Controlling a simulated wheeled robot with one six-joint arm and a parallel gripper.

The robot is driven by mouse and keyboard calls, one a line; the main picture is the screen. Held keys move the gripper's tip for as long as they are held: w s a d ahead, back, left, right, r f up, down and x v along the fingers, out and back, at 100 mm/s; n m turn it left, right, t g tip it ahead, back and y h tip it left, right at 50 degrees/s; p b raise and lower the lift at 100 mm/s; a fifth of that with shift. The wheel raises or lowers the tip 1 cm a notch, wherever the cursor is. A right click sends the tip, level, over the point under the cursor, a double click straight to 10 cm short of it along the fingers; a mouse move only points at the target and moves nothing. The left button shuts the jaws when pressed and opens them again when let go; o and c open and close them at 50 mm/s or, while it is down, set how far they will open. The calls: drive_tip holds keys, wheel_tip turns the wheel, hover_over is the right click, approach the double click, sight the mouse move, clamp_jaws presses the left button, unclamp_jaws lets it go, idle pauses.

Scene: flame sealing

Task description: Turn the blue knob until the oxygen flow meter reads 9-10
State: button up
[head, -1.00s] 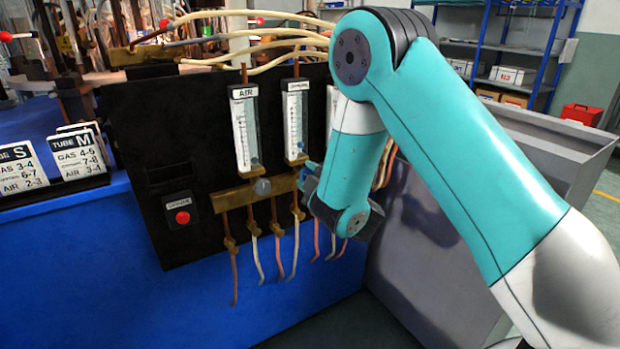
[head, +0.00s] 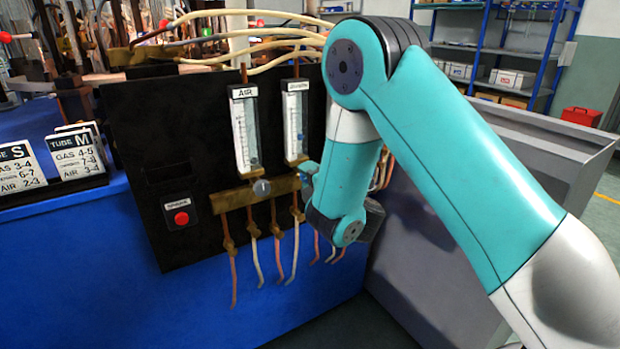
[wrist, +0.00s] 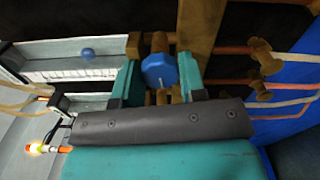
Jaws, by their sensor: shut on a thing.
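The blue knob (wrist: 160,71) sits between the two teal fingers of my gripper (wrist: 158,78) in the wrist view. The fingers are shut on its sides. In the head view my gripper (head: 309,178) is at the brass bar, below the second flow meter, and my arm hides most of the knob. That flow meter (head: 296,122), right of the AIR one, is an upright clear tube with a scale and a small blue float. Its label and scale numbers are too small to read surely. In the wrist view a flow meter (wrist: 52,70) with a blue float lies left of the knob.
The AIR flow meter (head: 245,128) has a grey knob (head: 262,187) on the brass bar (head: 235,199). A red button (head: 181,217) is on the black panel at left. Hoses hang below the bar. Tube setting cards (head: 80,152) stand at far left. My arm covers the panel's right side.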

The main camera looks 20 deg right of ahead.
drive_tip(key=shift+f, duration=0.1)
idle(0.4)
drive_tip(key=o, duration=0.9)
